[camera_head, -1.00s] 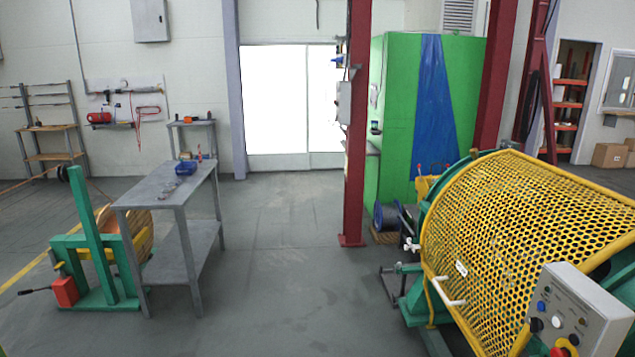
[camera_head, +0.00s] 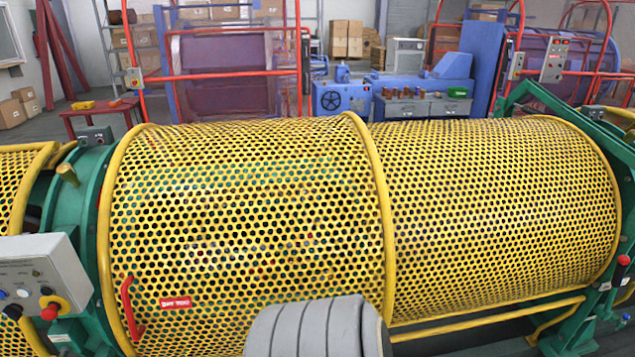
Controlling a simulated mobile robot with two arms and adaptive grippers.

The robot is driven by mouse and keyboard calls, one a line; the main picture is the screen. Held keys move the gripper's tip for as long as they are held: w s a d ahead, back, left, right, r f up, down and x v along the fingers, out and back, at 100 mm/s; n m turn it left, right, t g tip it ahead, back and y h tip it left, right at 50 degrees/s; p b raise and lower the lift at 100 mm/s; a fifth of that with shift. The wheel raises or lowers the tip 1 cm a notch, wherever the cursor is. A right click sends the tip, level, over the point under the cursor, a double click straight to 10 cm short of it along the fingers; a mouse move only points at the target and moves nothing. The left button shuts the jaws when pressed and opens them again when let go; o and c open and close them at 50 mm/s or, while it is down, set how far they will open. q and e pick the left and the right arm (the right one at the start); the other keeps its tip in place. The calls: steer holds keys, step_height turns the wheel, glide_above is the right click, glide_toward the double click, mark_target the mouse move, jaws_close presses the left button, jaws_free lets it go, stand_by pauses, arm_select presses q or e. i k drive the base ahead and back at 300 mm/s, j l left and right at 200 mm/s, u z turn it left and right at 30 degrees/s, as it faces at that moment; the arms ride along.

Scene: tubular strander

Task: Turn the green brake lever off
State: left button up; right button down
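I cannot pick out a green brake lever for certain. A small lever with a red knob (camera_head: 623,261) stands upright on the green end frame (camera_head: 575,325) at the far right; it is too small to tell whether it is the brake lever or how it is set. A grey rounded part of my own arm shows at the bottom centre, in front of the yellow guard. Neither of my grippers is in view.
Yellow perforated guards (camera_head: 250,215) fill the middle. A control box (camera_head: 45,285) with a red button stands at the left. Behind are a red table (camera_head: 100,110), a grey workbench (camera_head: 425,105), blue machinery (camera_head: 470,55) and red rails. Cardboard boxes (camera_head: 345,38) stand at the back.

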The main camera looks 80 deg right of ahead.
mark_target(614, 291)
steer(key=z, duration=2.35)
